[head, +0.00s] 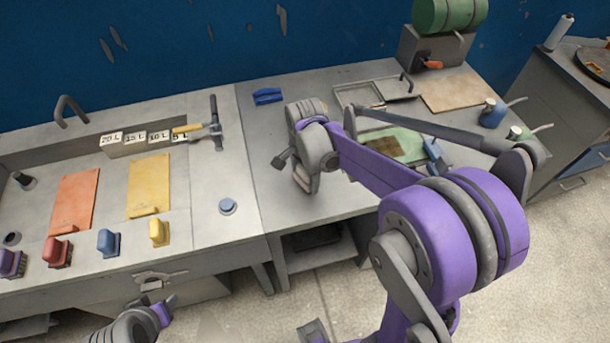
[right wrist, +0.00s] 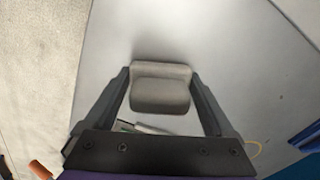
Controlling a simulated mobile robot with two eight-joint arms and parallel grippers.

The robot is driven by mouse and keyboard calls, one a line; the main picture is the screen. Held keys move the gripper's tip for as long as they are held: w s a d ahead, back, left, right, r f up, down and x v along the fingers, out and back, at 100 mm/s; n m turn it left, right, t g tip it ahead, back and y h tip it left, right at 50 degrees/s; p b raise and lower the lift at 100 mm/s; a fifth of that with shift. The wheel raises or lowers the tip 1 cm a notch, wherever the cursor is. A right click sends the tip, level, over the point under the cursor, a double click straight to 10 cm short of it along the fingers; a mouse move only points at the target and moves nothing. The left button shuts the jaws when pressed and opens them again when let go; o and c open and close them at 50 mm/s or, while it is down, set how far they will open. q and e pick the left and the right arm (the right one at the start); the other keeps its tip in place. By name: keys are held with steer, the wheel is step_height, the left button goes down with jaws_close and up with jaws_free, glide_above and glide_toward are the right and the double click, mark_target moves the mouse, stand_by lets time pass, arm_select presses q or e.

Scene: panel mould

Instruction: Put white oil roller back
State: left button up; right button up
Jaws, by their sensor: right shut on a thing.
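My right gripper (head: 293,172) is over the grey bench right of the tabletop seam.
Purple (head: 12,262), red (head: 58,252), blue (head: 108,242) and yellow (head: 158,232) handled pieces line the left bench's front. Orange (head: 74,201) and yellow (head: 149,185) plates lie behind. A hammer (head: 214,125) and a blue item (head: 267,96) are farther back. Bench around my right gripper is mostly clear.

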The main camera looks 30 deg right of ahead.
steer(key=o, duration=1.1)
steer(key=shift+f, duration=0.1)
steer(key=shift+o, duration=0.2)
steer(key=shift+r, duration=0.25)
step_height(320, 180, up, 11)
steer(key=shift+r+p, duration=0.1)
steer(key=shift+p, duration=0.5)
steer(key=shift+r, duration=0.25)
steer(key=s+a+f+n+t, duration=0.2)
steer(key=s+a+f+n, duration=0.1)
steer(key=s+n, duration=0.4)
steer(key=s+a+f+n+t, duration=0.3)
steer(key=s+f+n, duration=0.1)
steer(key=s+n, duration=0.4)
steer(key=shift+a+n, duration=0.3)
steer(key=shift+n, duration=0.3)
